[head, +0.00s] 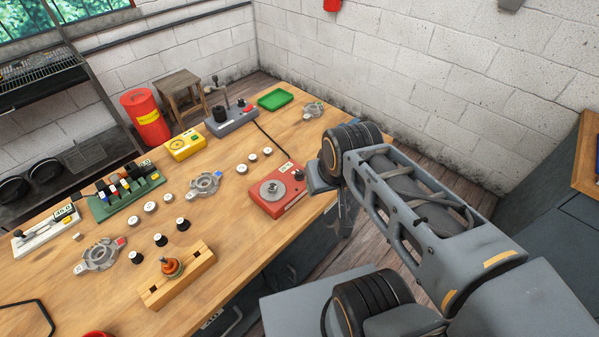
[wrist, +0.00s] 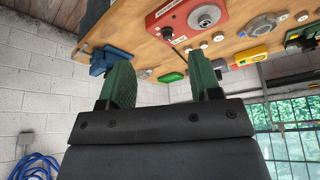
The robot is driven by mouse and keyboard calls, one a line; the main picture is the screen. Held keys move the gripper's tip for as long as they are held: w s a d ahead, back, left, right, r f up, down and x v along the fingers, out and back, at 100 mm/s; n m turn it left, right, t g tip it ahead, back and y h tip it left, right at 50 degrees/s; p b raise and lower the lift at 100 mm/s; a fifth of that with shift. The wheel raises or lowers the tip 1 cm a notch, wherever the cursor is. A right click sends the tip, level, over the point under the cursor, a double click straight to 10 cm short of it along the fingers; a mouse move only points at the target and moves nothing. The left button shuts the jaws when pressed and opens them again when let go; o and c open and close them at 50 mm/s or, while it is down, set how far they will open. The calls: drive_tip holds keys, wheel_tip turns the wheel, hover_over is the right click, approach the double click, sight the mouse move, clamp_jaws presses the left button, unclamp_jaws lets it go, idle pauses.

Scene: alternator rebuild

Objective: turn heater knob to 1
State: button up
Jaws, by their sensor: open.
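The red heater box (head: 270,207) sits near the right edge of the workbench, with a round metal disc (head: 271,189) on top. A small dark knob (head: 298,175) shows at its far right corner beside a white label; its setting is too small to read. In the wrist view, the red box (wrist: 233,10) is at the top and the knob (wrist: 167,33) appears between and beyond the fingertips. My gripper (wrist: 163,78) has its two green fingers apart with nothing between them. It is clear of the knob. In the head view my arm mostly hides the gripper.
A grey unit with a lever (head: 232,120), a green tray (head: 276,99) and a yellow meter (head: 187,145) stand farther back on the wooden bench (head: 225,225). Several small parts lie left of the heater. A block wall is behind and right.

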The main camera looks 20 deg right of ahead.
drive_tip(key=f, duration=0.1)
drive_tip(key=f+g+b, duration=0.1)
drive_tip(key=f, duration=0.1)
drive_tip(key=shift+w, duration=0.35)
drive_tip(key=shift+c, duration=0.3)
drive_tip(key=n+g+b, duration=0.3)
drive_tip(key=g+b, duration=0.1)
drive_tip(key=b, duration=0.1)
hover_over(299, 171)
drive_tip(key=f, duration=0.1)
wheel_tip(299, 171, down, 13)
drive_tip(key=shift+s+f, duration=0.1)
drive_tip(key=shift+f, duration=0.05)
drive_tip(key=shift+c, duration=0.5)
drive_tip(key=c, duration=0.8)
drive_tip(key=shift+c, duration=0.2)
